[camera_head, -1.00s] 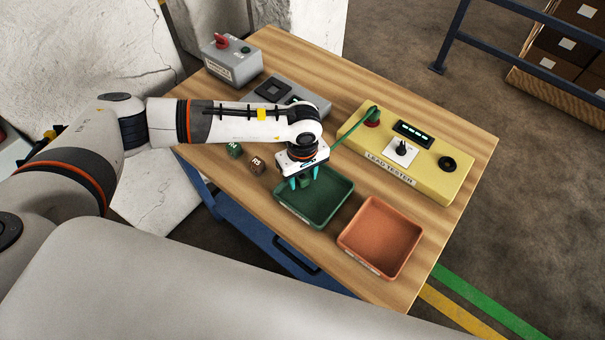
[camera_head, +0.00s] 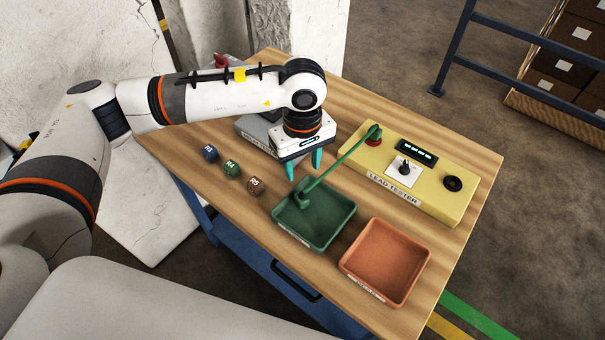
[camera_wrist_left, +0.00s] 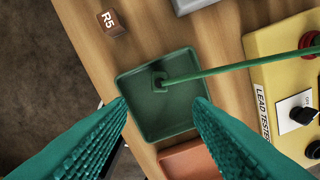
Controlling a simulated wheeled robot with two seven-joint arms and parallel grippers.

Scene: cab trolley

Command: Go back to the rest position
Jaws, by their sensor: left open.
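My left gripper (camera_head: 303,170) is open and empty, raised above the table behind the green tray (camera_head: 335,228). Its teal fingers are spread wide in the left wrist view (camera_wrist_left: 160,115). A green lead (camera_head: 338,163) runs from the yellow lead tester (camera_head: 440,205) to the green tray. The lead's end plug (camera_wrist_left: 158,81) lies in that tray, apart from the fingers. My right gripper is not in view.
An orange tray (camera_head: 385,262) sits at the table's front. Spools or blocks in blue (camera_head: 210,153), green (camera_head: 231,168) and brown (camera_head: 256,186) stand left of the green tray. A grey device (camera_head: 258,135) is partly hidden behind my gripper. The wooden table (camera_head: 465,150) has bare space along its right edge.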

